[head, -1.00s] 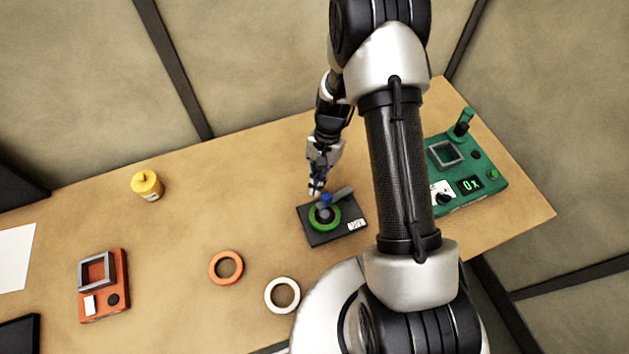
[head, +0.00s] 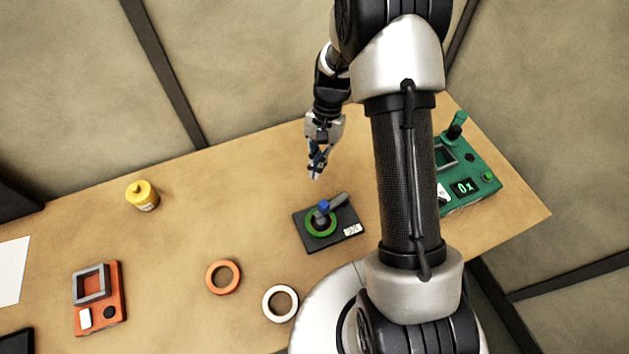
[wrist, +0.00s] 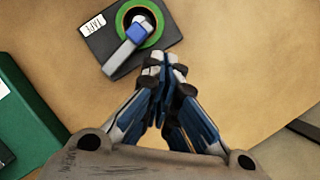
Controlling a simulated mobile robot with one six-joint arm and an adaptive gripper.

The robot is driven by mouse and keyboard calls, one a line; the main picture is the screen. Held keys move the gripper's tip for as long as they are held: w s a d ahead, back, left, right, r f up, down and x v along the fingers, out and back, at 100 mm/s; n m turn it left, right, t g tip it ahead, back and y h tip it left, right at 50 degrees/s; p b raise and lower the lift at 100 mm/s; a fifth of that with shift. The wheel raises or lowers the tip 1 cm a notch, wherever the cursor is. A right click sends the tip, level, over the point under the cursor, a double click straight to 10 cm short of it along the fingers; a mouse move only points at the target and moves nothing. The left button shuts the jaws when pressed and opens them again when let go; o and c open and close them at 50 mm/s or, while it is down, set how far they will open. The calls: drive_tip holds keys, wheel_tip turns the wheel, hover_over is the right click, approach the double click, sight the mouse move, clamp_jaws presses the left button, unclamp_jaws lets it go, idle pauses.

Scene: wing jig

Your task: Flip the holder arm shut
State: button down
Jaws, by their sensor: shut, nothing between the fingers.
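The holder (head: 313,240) is a dark flat base on the table with a white label. A green tape ring (head: 312,231) lies on it. The holder arm (head: 336,200) is grey with a blue tip (head: 324,206).
A green device (head: 475,182) with a display stands at the right, partly behind my arm. An orange ring (head: 209,288), a white ring (head: 267,303), a yellow bottle (head: 142,196) and a red device (head: 112,299) are to the left. The table between is clear.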

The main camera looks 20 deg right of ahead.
drive_tip(key=v, duration=0.3)
drive_tip(key=shift+w+d+r, duration=0.1)
drive_tip(key=shift+d+r, duration=0.05)
drive_tip(key=shift+r, duration=0.2)
idle(0.3)
